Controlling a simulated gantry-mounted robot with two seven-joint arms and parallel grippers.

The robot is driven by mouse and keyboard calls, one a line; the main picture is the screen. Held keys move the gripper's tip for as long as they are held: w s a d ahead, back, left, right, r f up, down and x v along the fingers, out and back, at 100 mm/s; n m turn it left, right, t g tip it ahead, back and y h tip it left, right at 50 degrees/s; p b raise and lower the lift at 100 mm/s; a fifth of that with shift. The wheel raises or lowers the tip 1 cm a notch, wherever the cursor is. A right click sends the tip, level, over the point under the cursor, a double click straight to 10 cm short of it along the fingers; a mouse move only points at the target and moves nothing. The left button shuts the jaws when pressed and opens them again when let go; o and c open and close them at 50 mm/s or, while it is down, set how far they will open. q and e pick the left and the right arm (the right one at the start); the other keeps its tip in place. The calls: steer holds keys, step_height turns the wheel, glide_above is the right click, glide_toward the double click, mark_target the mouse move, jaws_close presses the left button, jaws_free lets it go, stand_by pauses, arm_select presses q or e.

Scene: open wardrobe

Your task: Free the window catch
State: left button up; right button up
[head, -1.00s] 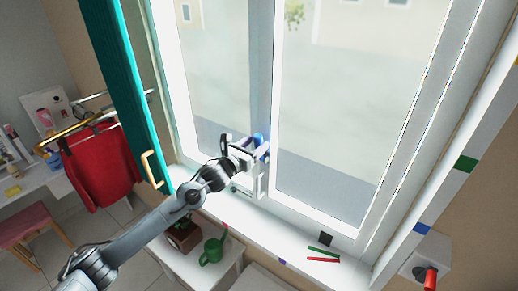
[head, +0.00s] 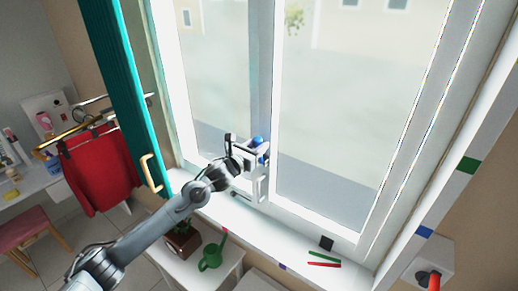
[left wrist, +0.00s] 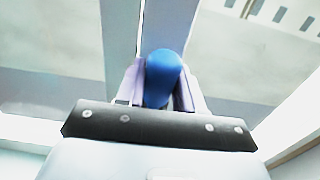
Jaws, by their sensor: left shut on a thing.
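The window catch shows as a blue rounded knob (head: 257,141) on the middle upright of the white window frame (head: 275,120). In the left wrist view the blue knob (left wrist: 163,78) sits between the two fingers, with its lower part hidden by the gripper body. My left gripper (head: 261,153) is at the catch and shut on it. How the catch is joined to the frame is hidden by the gripper. My right gripper is not in view.
A teal shutter or door (head: 122,90) with a brass handle (head: 151,172) stands left of the window. Green and red sticks (head: 324,264) and a black square (head: 326,243) lie on the sill at right.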

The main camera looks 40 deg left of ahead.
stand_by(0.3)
arm_select(q)
steer(key=shift+s+f, duration=0.2)
steer(key=shift+s, duration=0.25)
steer(key=shift+s+f, duration=0.15)
steer(key=shift+s, duration=0.25)
steer(key=shift+s+f+b, duration=0.4)
steer(key=shift+s+b, duration=0.1)
steer(key=shift+s, duration=0.15)
steer(key=shift+f, duration=0.1)
steer(key=shift+s+f+b, duration=0.35)
steer(key=shift+s+b, duration=0.05)
steer(key=shift+s, duration=0.05)
